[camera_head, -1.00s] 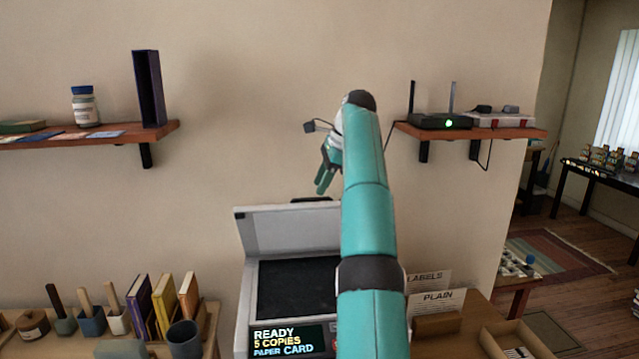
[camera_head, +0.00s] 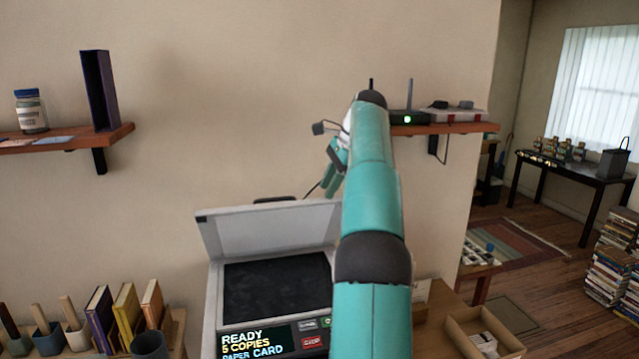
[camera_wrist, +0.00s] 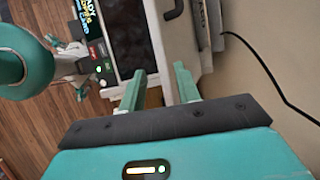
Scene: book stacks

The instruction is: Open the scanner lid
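The scanner (camera_head: 213,300) stands below and left of my arm in the head view, its dark glass bed (camera_head: 275,283) uncovered. Its grey lid (camera_head: 265,228) is raised and leans back near the wall, with a dark handle (camera_head: 275,199) at its top edge. The front panel (camera_head: 255,341) reads READY, 5 COPIES, PAPER CARD. My gripper (camera_head: 333,178) hangs at the lid's upper right, apparently clear of it. In the wrist view my gripper (camera_wrist: 160,84) has its two green fingers apart with nothing between them. My arm hides the scanner's right side.
A wall shelf (camera_head: 450,128) with a router (camera_head: 408,119) is just right of my arm. Another shelf (camera_head: 70,137) is at the left. Books (camera_head: 125,310) and a dark cup (camera_head: 149,344) stand left of the scanner. An open box (camera_head: 480,335) lies at the right.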

